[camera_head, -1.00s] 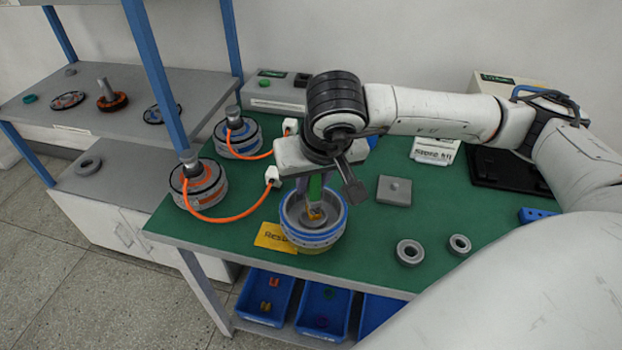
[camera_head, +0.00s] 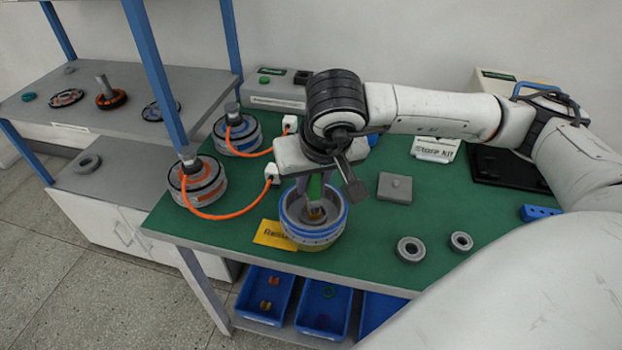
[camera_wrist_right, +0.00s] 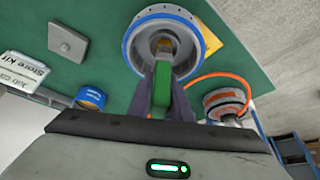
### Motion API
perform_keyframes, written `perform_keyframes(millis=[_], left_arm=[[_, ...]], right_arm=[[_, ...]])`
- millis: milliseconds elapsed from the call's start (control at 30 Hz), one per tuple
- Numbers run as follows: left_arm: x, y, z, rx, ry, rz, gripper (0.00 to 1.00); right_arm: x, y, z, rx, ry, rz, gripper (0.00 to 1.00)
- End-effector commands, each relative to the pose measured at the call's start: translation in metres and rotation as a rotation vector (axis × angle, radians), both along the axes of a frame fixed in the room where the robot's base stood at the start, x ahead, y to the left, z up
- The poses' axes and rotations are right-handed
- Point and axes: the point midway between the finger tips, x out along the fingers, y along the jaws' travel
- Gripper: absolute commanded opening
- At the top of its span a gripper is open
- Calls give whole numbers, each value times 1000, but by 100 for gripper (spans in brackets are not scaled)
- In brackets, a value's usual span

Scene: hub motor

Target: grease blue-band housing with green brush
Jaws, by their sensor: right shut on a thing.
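The blue-band housing (camera_head: 313,236) is an open grey cup with a blue ring, standing on the green bench top near its front edge. It also shows in the right wrist view (camera_wrist_right: 189,22). My right gripper (camera_head: 315,190) is above the housing, pointing down, shut on the green brush (camera_head: 315,185). The brush's green handle (camera_wrist_right: 161,88) shows between the fingers in the right wrist view. Its yellowish tip reaches into the housing's hollow; whether it touches the inside I cannot tell. My left gripper is not in view.
A yellow card (camera_head: 273,235) lies left of the housing. Another housing with an orange band (camera_head: 198,188) and one with a blue band (camera_head: 237,135) stand further left, with orange cables. Grey rings (camera_head: 410,250) and a grey block (camera_head: 394,188) lie right. Blue bins (camera_head: 265,294) sit below.

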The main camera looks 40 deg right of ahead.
Motion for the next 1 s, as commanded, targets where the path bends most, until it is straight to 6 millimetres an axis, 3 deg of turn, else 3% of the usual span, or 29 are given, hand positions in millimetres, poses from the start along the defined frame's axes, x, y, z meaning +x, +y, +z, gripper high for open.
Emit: perform_keyframes(millis=[467,1000], left_arm=[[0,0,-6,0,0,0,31],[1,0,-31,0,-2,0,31]], right_arm=[[0,0,-4,0,-1,7,0],[0,-1,-6,1,0,314,0]])
